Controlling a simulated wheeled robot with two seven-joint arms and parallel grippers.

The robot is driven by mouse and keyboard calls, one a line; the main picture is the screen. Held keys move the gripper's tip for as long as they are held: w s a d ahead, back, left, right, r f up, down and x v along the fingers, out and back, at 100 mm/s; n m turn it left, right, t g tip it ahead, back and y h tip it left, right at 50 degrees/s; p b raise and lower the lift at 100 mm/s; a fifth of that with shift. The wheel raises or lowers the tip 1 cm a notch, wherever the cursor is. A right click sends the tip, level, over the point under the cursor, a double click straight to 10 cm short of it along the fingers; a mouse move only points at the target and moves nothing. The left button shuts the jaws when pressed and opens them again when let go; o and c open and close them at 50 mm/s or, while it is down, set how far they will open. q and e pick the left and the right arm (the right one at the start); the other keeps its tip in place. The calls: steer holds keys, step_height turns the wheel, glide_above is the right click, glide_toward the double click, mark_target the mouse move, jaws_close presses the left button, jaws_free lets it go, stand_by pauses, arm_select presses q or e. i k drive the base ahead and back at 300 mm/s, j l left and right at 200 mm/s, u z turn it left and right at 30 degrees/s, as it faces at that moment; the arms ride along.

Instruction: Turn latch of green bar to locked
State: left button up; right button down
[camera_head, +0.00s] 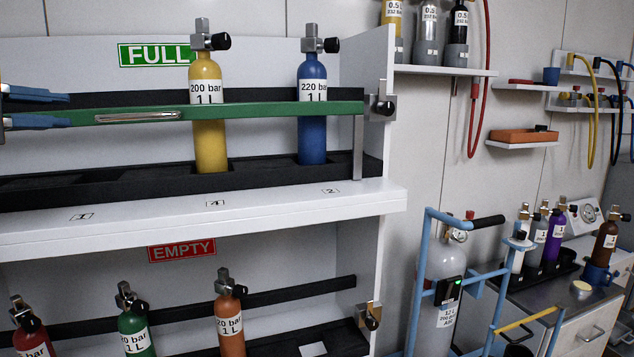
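The green bar (250,110) runs level across the upper shelf, in front of a yellow cylinder (209,146) and a blue cylinder (312,145). A metal handle plate (124,116) is on its left part. At its right end, on the white side panel, is the latch, a metal piece with a black knob (385,106); whether it is locked I cannot tell. My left gripper (70,110) comes in at the left edge, its two blue fingers apart, near the bar's left part and far from the latch. Contact with the bar is unclear. My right gripper is out of view.
Below the white shelf edge (300,214), several cylinders stand in the EMPTY row, with a brass latch (372,316) at its right. A blue frame (428,270) around a grey cylinder stands to the right. Wall shelves and a counter fill the far right.

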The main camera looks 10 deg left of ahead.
mark_target(383, 108)
steer(key=k+j, duration=0.2)
steer(key=k, duration=0.3)
steer(key=k+j, duration=0.2)
steer(key=k, duration=0.25)
